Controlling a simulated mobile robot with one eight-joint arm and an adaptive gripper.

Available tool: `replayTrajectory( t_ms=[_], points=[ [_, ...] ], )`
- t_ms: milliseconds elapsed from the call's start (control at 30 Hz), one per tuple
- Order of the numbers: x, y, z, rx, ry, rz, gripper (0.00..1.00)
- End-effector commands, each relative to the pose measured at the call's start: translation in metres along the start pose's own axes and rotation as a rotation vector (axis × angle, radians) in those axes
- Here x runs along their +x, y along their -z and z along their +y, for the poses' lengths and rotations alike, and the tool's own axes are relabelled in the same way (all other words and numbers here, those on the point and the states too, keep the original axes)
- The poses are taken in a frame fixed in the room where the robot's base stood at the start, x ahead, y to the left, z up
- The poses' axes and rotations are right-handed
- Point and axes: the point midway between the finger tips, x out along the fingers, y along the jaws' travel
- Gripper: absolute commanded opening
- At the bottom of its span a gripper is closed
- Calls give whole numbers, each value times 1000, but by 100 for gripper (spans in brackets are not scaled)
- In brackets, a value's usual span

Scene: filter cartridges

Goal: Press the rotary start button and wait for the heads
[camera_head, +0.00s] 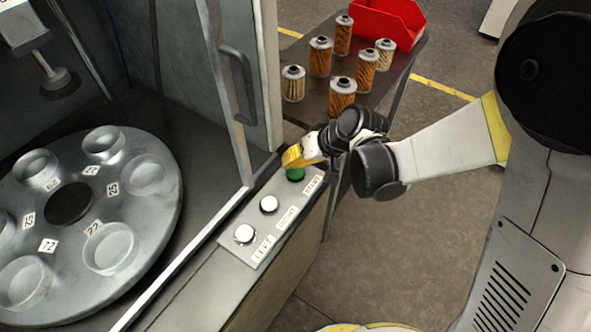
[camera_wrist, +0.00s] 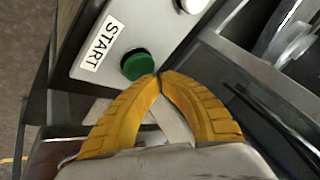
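A grey control panel (camera_head: 230,228) holds a green button (camera_head: 295,175) and two white buttons. In the wrist view the green button (camera_wrist: 137,64) sits beside a START label (camera_wrist: 100,43). My gripper (camera_head: 291,158) has yellow fingers and is over the green end of the panel, partly covering that button in the head view. In the wrist view its fingertips (camera_wrist: 158,76) meet with nothing between them, right by the button's edge. I cannot tell whether they touch it. The round rotary plate (camera_head: 160,215) carries several cup-like sockets that look empty and numbered labels.
Behind my gripper, a dark table (camera_head: 392,72) carries several filter cartridges (camera_head: 321,56) and a red bin (camera_head: 388,22). The machine's framed door with a handle (camera_head: 238,85) stands left of the panel. A press-like head (camera_head: 25,30) hangs at the upper left.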

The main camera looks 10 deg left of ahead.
Motion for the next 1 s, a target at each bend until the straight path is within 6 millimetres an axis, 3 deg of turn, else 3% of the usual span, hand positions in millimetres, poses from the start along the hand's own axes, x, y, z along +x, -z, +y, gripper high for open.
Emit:
replayTrajectory(
  t_ms=[1000],
  points=[
    [10,-6,6,0,0,0,0]
  ],
)
